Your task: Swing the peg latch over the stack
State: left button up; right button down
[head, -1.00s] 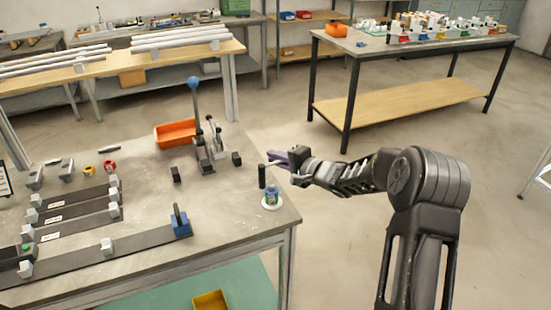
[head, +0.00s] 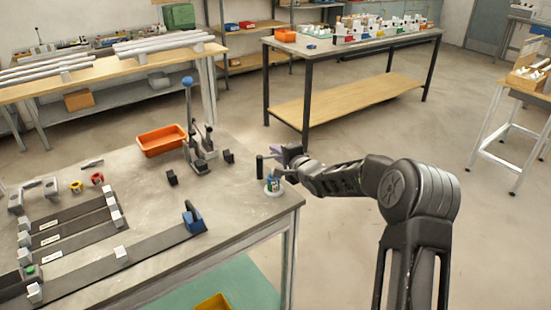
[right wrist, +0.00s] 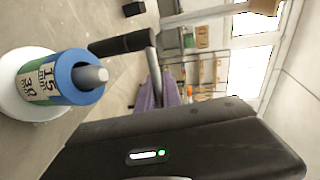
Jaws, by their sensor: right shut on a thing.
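The stack (head: 273,187) is a blue ring over a white-and-green labelled part, on a round white base near the table's right corner. In the right wrist view the stack (right wrist: 50,78) is at the left, with a grey peg end standing out of the blue ring. The peg latch (head: 260,166) is a black upright post beside the stack, with a thin grey arm from its top; it also shows in the right wrist view (right wrist: 122,43). My right gripper (head: 284,158) is shut on the latch arm's outer end, right of the post. The gripped part is mostly hidden. My left gripper is out of view.
A lever clamp (head: 197,140) and an orange bin (head: 162,140) stand behind on the table (head: 165,205). Dark strips with grey blocks lie at the left, with a blue block (head: 193,219) on the nearest strip.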

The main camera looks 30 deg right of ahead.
dwell(0.3)
jog(key=c, duration=1.5)
grip_release()
jog(key=b+v, duration=0.1)
jog(key=v, duration=0.7)
jog(key=shift+w, duration=0.1)
